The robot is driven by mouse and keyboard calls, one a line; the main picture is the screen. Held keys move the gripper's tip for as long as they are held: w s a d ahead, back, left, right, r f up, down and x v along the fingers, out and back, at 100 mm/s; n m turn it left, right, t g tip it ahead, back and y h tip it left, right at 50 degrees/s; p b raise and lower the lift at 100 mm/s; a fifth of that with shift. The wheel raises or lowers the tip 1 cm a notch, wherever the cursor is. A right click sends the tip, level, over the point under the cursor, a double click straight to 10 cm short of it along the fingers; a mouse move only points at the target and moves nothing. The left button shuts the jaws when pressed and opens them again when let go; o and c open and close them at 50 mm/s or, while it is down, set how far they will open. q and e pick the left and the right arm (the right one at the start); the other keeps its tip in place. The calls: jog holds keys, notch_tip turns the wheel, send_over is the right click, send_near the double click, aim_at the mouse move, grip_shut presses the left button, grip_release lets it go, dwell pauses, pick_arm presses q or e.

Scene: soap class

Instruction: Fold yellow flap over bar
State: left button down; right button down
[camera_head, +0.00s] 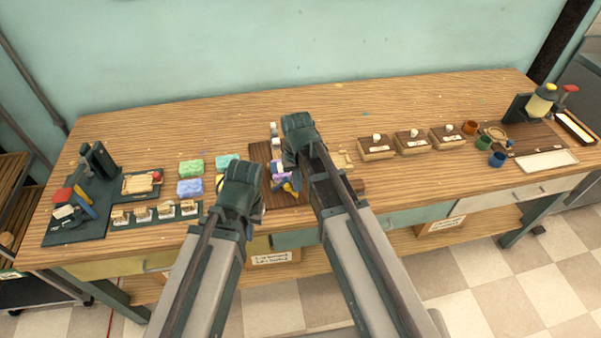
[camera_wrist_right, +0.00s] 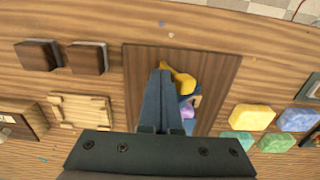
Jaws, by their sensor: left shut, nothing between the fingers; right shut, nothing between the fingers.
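A dark brown board (camera_wrist_right: 142,65) lies on the table, with a lilac bar (camera_wrist_right: 188,111) on a blue wrap. The yellow flap (camera_wrist_right: 184,83) sticks out from the wrap in the right wrist view. The bar (camera_head: 281,167) also shows in the head view, partly hidden between my arms. My right gripper (camera_wrist_right: 161,72) is shut and empty. Its fingertips are over the board, right beside the yellow flap; I cannot tell if they touch it. The fingers cover part of the bar and wrap. My left gripper (camera_head: 240,180) is shut and empty, left of the bar near the board's left edge.
Coloured soap bars (camera_head: 190,168) lie left of the board. A stamp rack (camera_head: 155,212) and a dark stand (camera_head: 95,165) are further left. Wooden boxes (camera_head: 413,141) and small cups (camera_head: 483,143) are to the right. The table's back strip is mostly clear.

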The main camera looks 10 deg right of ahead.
jog(key=shift+a, duration=0.25)
notch_tip(320, 180, up, 7)
jog(key=p, duration=0.7)
jog(key=shift+d, duration=0.45)
jog(key=s+a+n+h, duration=0.1)
jog(key=s+a+n, duration=0.2)
jog(key=s, duration=1.1)
jog(key=shift+a, duration=0.25)
